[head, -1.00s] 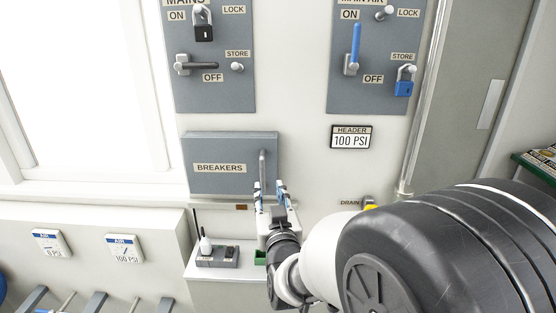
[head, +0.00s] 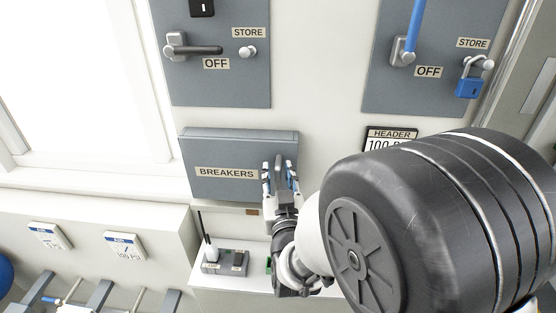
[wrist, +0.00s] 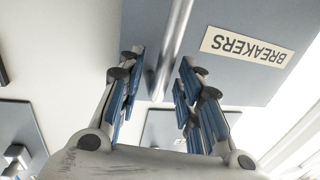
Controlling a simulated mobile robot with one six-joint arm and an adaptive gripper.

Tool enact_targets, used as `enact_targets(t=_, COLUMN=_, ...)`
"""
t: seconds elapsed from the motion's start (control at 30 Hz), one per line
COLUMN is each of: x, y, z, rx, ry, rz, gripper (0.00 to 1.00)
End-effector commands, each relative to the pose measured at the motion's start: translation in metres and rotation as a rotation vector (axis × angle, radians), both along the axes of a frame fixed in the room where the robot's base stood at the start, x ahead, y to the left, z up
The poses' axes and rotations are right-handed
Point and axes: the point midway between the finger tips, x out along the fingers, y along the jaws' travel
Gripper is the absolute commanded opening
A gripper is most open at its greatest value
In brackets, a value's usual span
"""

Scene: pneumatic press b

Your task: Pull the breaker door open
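The breaker door (head: 230,150) is a blue-grey panel labelled BREAKERS, below the two switch panels, and it looks closed. It also shows upside down in the wrist view (wrist: 240,85). Its handle (wrist: 172,50) is a pale upright bar near the door's right side in the head view. My gripper (head: 280,170) is in front of the handle. In the wrist view my gripper (wrist: 162,62) is open, with one blue-padded finger on each side of the bar and visible gaps. Contact with the bar cannot be made out. My gripper partly hides the handle in the head view.
A shelf with a small grey device (head: 225,262) lies below the door. The left switch panel (head: 215,80) and right switch panel (head: 425,85), with a blue padlock (head: 468,87), are above. A window (head: 75,75) is at left. My arm covers the lower right.

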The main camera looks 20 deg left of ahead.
Motion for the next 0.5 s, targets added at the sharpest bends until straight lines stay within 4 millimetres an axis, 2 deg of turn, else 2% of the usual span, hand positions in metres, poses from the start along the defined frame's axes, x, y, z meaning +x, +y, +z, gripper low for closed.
enact_targets(t=0.4, x=-0.0027, y=0.0, z=-0.0001, rx=0.0, ry=0.0, rz=0.001, gripper=0.33)
enact_targets(t=0.5, x=-0.0026, y=0.0, z=-0.0001, rx=0.0, ry=0.0, rz=0.001, gripper=0.27)
